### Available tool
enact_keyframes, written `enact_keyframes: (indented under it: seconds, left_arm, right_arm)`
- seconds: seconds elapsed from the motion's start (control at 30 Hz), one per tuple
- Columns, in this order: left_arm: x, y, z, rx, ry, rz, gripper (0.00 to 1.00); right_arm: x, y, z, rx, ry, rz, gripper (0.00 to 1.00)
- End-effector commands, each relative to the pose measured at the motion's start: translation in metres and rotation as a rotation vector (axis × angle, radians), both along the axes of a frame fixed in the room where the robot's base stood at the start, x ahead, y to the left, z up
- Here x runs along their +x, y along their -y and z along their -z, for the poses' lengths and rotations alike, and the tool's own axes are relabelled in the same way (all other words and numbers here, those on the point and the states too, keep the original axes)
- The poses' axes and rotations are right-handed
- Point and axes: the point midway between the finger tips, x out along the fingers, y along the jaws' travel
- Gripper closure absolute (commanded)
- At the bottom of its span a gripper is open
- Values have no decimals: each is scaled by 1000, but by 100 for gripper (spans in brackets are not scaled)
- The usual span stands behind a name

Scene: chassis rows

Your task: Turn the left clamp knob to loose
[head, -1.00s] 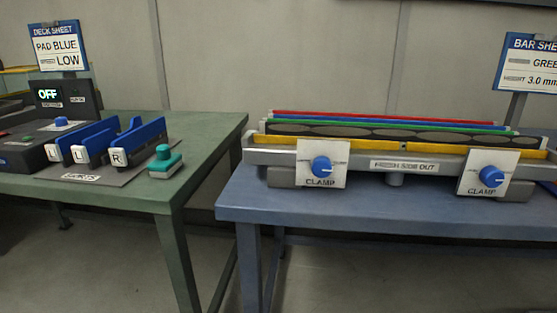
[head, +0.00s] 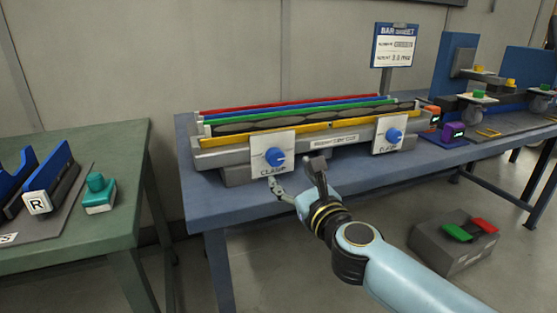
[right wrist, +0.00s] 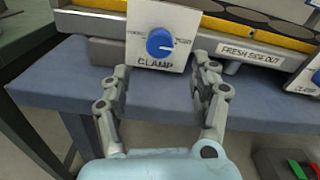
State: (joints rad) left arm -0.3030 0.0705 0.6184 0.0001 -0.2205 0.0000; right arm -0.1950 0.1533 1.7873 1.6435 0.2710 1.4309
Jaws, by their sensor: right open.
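The left clamp knob (head: 275,157) is a blue dial with a white pointer line on a white panel marked CLAMP, on the front of the bar fixture (head: 225,160). In the right wrist view the knob (right wrist: 159,43) is just beyond and between my fingertips. Its pointer is turned to the right side of the panel. My right gripper (head: 297,175) is open and empty, in front of and slightly below the panel; its fingers (right wrist: 161,80) are spread wide and apart from the knob. The right clamp knob (head: 393,135) sits on a similar panel. My left gripper is not in view.
The fixture stands on a blue table (head: 205,205). A green table (head: 120,190) with blue holders and a teal block (head: 99,195) is at left. A grey box with green and red pedals (head: 455,245) is on the floor at right. A BAR SHEET sign (head: 395,45) stands behind.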

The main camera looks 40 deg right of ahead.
Motion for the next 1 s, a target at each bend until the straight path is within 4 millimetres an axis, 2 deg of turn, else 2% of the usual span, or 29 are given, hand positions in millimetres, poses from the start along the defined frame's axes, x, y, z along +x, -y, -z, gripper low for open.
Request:
enact_keyframes:
  seconds: [0.03, 0.2, 0.4, 0.77, 0.8, 1.0]
  left_arm:
    - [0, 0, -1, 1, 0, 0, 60]
    - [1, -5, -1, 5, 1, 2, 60]
    - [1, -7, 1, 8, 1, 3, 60]
    - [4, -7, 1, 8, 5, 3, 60]
    - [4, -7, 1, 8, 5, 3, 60]
    - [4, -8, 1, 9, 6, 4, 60]
  right_arm:
    - [12, 3, -2, -1, 3, 0, 38]
    - [45, 10, 0, -3, 1, 0, 38]
    - [71, 17, 0, -4, 0, -1, 38]
    - [79, 19, 0, -5, -1, -1, 38]
    - [79, 19, 0, -5, -1, -1, 39]
    - [78, 18, 0, -6, -2, -2, 65]
